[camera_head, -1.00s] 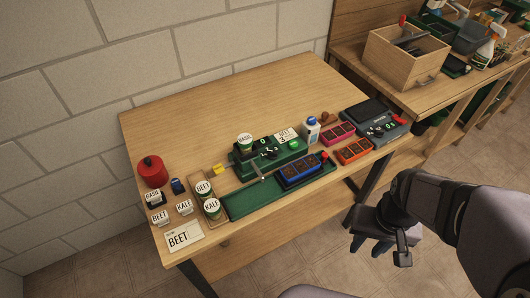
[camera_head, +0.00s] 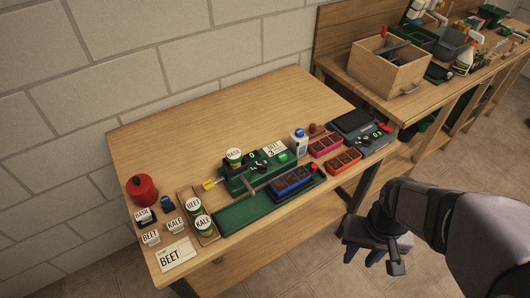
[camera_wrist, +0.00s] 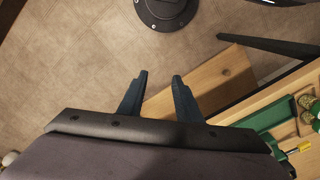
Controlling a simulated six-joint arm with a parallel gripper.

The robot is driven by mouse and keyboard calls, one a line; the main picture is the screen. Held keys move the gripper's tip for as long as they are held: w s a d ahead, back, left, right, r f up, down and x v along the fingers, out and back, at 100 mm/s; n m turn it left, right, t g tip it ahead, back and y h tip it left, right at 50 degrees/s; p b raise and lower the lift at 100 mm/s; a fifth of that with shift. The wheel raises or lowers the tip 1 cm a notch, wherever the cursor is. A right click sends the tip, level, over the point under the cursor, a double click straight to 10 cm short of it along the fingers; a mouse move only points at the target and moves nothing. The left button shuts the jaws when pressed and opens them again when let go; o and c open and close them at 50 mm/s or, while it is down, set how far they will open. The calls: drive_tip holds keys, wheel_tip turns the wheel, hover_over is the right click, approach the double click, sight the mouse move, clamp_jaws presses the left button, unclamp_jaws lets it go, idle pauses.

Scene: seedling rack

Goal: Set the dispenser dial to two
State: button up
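The green dispenser (camera_head: 238,185) stands on the near table behind a green tray, with a jar labelled BASIL (camera_head: 234,155) on top. Its front has a dark dial (camera_head: 262,165) with small white marks and a green button (camera_head: 283,157). The dial's setting is too small to read. My gripper (camera_head: 361,258) hangs over the floor in front of the table, well apart from the dispenser. In the wrist view its two dark blue fingers (camera_wrist: 157,82) are spread with nothing between them. The dial does not show clearly in the wrist view.
A green tray (camera_head: 232,214) with a blue seedling block (camera_head: 291,181) lies in front of the dispenser. Orange and pink blocks and a grey device (camera_head: 362,130) are at right.

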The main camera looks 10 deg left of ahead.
drive_tip(key=n+y+p, duration=0.2)
drive_tip(key=n+y, duration=0.1)
drive_tip(key=n, duration=1.1)
approach(264, 165)
drive_tip(key=s+d, duration=0.1)
drive_tip(key=d, duration=0.1)
drive_tip(key=s+d, duration=0.1)
drive_tip(key=d, duration=0.2)
drive_tip(key=s+d+f, duration=0.1)
drive_tip(key=d, duration=0.2)
drive_tip(key=shift+s, duration=0.15)
drive_tip(key=w+a+n+y, duration=0.1)
drive_tip(key=w+a+n, duration=0.35)
drive_tip(key=a, duration=0.25)
drive_tip(key=shift+n+y, duration=0.25)
drive_tip(key=shift+y, duration=0.05)
drive_tip(key=shift+s+p+x, duration=0.2)
drive_tip(key=shift+p+x, duration=0.45)
drive_tip(key=shift+x, duration=0.55)
drive_tip(key=shift+s+p+x, duration=0.15)
drive_tip(key=shift+p+x, duration=0.5)
drive_tip(key=shift+x, duration=0.55)
drive_tip(key=shift+s+p+x, duration=0.2)
drive_tip(key=shift+p+x, duration=0.45)
drive_tip(key=shift+x, duration=0.55)
clamp_jaws()
